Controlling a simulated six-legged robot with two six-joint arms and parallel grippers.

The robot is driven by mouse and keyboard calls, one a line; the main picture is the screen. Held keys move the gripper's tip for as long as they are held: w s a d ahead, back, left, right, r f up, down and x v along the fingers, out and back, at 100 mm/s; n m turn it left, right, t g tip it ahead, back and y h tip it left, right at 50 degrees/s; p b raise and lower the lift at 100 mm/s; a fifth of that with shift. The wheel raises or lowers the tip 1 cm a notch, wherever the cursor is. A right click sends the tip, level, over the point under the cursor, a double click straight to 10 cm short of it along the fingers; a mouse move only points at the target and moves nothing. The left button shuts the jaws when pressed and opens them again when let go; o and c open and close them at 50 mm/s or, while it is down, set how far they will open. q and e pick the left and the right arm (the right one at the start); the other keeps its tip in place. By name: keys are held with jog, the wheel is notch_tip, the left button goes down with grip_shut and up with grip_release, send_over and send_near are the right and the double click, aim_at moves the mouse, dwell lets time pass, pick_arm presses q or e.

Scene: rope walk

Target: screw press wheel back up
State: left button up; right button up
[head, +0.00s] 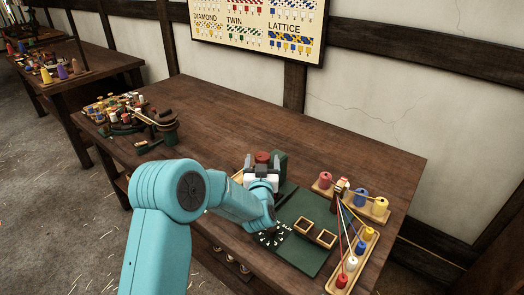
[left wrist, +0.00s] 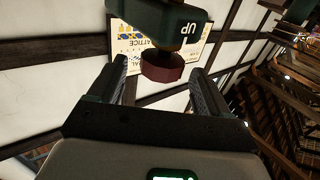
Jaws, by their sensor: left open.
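The press wheel is a dark red disc (head: 262,157) behind my left gripper in the head view. In the left wrist view the wheel (left wrist: 162,68) hangs on a short stem under the green press body (left wrist: 150,15), which bears the word UP. My left gripper (head: 262,166) is open at the press. In the left wrist view its two fingers (left wrist: 158,72) stand either side of the wheel with gaps, not closed on it. The press body (head: 281,163) is partly hidden behind the gripper in the head view. My right gripper is not in view.
Spools on wooden racks (head: 338,283) with stretched cords stand at the right. Clutter (head: 115,110) fills the table's left end. The back middle of the table (head: 215,112) is clear.

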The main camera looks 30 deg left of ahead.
aim_at(259, 153)
pick_arm(q)
jog(key=shift+p+x, duration=0.3)
jog(key=shift+x, duration=2)
jog(key=shift+f, duration=0.1)
jog(key=c, duration=1)
jog(key=shift+o, duration=0.2)
jog(key=shift+f+n+g+y+b, duration=0.1)
jog(key=shift+n+g+y+b, duration=0.4)
jog(key=shift+n+y, duration=0.15)
jog(key=shift+a+n+g+y, duration=0.1)
jog(key=shift+n+g+y, duration=0.55)
jog(key=shift+y, duration=0.2)
jog(key=shift+s+a+n+g+y+b, duration=0.1)
jog(key=shift+n+g+y+b, duration=0.05)
jog(key=shift+n+g+y, duration=0.55)
jog(key=shift+s+a+n+g+y+b, duration=0.1)
jog(key=shift+n+g+y, duration=0.4)
jog(key=shift+g, duration=0.35)
jog(key=shift+s+a+n+g+y+b, duration=0.1)
jog(key=shift+n+g+y+b, duration=0.05)
jog(key=shift+n+g+y, duration=0.55)
jog(key=shift+g, duration=0.3)
